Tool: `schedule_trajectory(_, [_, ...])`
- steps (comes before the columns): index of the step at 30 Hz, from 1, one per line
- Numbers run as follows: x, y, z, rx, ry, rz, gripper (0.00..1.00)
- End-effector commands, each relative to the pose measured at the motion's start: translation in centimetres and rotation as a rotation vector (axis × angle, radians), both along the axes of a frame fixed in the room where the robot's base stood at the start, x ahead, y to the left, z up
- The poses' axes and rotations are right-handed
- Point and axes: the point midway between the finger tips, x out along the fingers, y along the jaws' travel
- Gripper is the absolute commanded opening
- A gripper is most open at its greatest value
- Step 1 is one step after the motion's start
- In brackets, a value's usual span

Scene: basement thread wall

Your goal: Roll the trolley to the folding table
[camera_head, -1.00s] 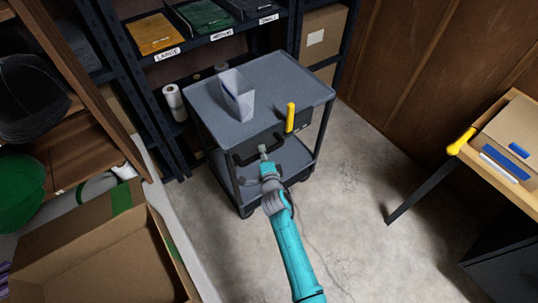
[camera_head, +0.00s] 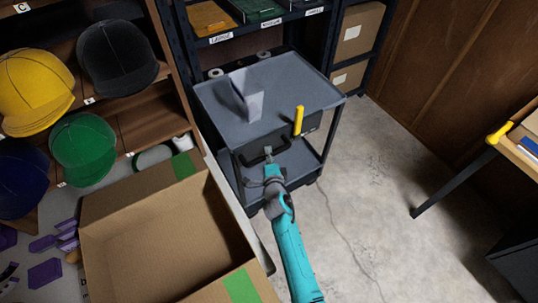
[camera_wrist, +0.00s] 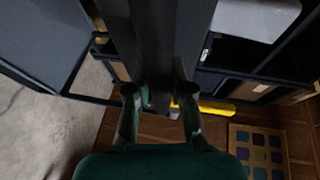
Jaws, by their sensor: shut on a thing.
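The grey two-shelf trolley (camera_head: 290,80) stands in front of the dark shelving, with a black handle (camera_head: 262,155) on its near side and an upright yellow lever (camera_head: 299,121) to the right. My gripper (camera_head: 268,152) is at that handle. In the wrist view my gripper (camera_wrist: 160,105) has its fingers closed around a dark bar, with the yellow lever (camera_wrist: 212,106) beside it. A pale, angular container (camera_head: 253,106) is on the trolley's top; it looks tilted. The folding table (camera_head: 528,148) shows only partly at the right edge, with a dark leg.
A large open cardboard box (camera_head: 150,225) is close on the left, beside a wooden rack (camera_head: 165,95) of caps. The dark shelving (camera_head: 340,60) and a wood wall (camera_head: 450,70) are behind. Bare concrete floor (camera_head: 370,190) lies between the trolley and the table.

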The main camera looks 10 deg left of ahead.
Motion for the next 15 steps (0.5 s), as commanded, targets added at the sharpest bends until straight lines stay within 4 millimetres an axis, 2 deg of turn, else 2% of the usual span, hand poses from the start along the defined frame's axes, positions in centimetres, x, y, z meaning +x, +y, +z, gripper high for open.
schedule_trajectory(11, [-0.32,0.24,-0.30,-0.001,0.005,0.006,0.00])
schedule_trajectory(12, [-0.34,0.26,-0.30,0.000,0.004,0.006,0.24])
schedule_trajectory(15, [-0.32,0.27,-0.29,-0.001,0.003,0.006,0.47])
